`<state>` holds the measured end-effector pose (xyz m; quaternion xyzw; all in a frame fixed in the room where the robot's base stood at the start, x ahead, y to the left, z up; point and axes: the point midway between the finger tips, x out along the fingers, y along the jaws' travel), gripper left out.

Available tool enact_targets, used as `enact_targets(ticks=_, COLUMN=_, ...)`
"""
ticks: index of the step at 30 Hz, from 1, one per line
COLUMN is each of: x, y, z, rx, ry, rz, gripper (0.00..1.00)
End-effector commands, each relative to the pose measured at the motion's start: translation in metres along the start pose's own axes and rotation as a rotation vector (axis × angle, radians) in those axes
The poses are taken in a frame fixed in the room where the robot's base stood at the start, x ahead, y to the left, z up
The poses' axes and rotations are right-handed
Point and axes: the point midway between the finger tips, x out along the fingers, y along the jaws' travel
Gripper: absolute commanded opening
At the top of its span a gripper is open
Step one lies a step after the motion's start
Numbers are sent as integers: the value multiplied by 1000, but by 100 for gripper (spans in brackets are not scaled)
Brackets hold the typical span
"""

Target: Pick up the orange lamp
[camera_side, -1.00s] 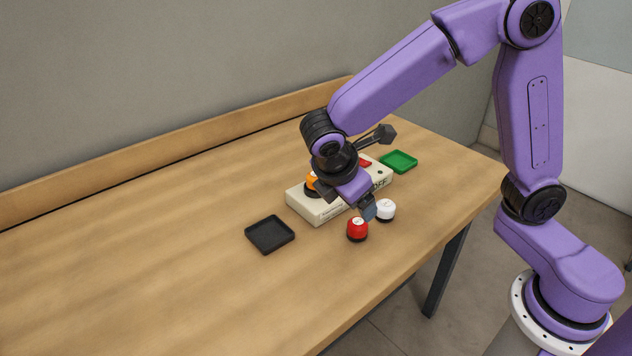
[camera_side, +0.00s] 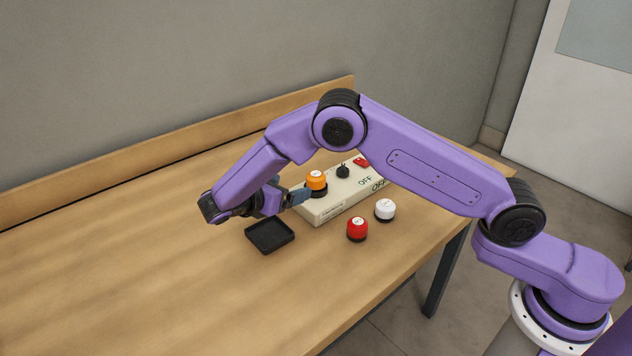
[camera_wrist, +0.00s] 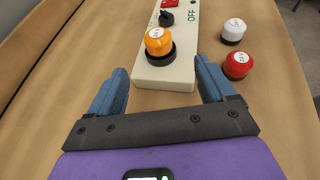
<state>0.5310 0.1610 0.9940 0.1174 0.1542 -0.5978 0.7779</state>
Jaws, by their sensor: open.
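The orange lamp (camera_side: 317,180) has a rounded orange cap with a white label and a black base. It sits upright on the near-left end of the cream control box (camera_side: 337,209). In the wrist view the lamp (camera_wrist: 158,42) is ahead of my gripper, roughly in line with the gap between the fingers. My gripper (camera_side: 296,196) is to the left of the lamp, held sideways and pointing at it. In the wrist view both blue fingers of my gripper (camera_wrist: 165,88) are spread apart with nothing between them. The lamp stands beyond the fingertips.
The box also carries a black knob (camera_side: 343,171) and a red switch (camera_side: 361,161). A red lamp (camera_side: 357,229) and a white lamp (camera_side: 385,210) stand on the table (camera_side: 150,270) in front of the box. A black tray (camera_side: 270,248) lies below my gripper. The left table area is clear.

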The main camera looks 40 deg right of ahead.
Motion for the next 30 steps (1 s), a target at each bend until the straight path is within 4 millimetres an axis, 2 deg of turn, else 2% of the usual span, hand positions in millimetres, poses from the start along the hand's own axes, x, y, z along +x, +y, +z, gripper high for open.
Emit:
enact_targets(ticks=3, x=24, y=-1, z=0, rx=0, ry=0, rz=-4, gripper=83)
enact_targets(ticks=12, x=77, y=-1, z=0, rx=-1, ry=2, rz=-3, gripper=83)
enact_targets(ticks=22, x=102, y=0, z=1, rx=2, ry=2, rz=-1, gripper=83)
enact_targets(ticks=30, x=138, y=3, z=4, rx=1, ry=2, rz=-2, gripper=83)
